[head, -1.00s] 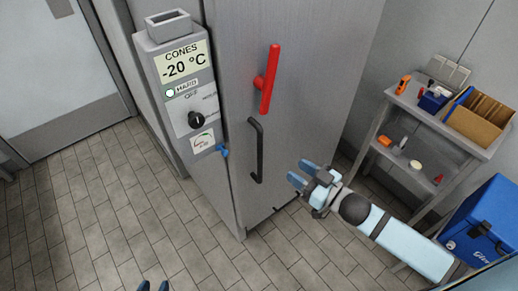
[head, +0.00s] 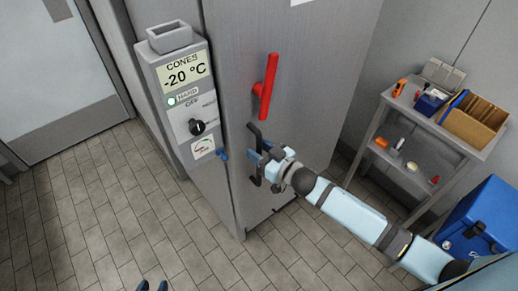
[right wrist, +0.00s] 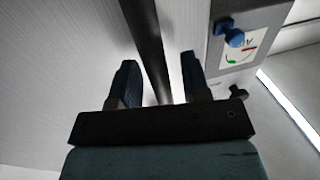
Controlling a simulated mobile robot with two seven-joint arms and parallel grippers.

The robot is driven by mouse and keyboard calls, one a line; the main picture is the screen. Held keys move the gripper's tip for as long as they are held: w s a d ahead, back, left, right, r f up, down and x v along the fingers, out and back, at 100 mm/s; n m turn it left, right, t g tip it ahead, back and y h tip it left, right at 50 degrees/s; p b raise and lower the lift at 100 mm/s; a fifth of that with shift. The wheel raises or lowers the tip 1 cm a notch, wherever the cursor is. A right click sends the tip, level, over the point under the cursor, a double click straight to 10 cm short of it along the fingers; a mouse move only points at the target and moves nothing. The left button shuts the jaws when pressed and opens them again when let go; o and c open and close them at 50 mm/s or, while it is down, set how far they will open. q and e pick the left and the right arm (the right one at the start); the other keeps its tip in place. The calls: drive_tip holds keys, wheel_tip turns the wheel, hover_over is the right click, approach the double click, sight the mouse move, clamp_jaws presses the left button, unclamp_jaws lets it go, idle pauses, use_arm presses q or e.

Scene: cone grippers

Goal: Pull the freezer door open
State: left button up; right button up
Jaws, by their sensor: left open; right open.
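The freezer door (head: 318,105) is a tall grey panel and looks closed. A black vertical bar handle (head: 255,131) is on its left side, below a red lever (head: 266,88). My right gripper (head: 260,157) is open at the black handle, hiding its middle part. In the right wrist view, the black handle (right wrist: 151,42) runs between the two open fingers of my right gripper (right wrist: 160,78), with gaps on both sides. My left gripper (head: 153,286) shows only its open fingertips at the bottom edge, away from the freezer.
A control panel (head: 187,95) reading -20 °C with a knob stands left of the door. A grey shelf (head: 418,125) with small items and a blue cool box (head: 478,225) stand at the right. Tiled floor in front is clear.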

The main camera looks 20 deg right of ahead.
clamp_jaws()
drive_tip(key=shift+s, duration=0.1)
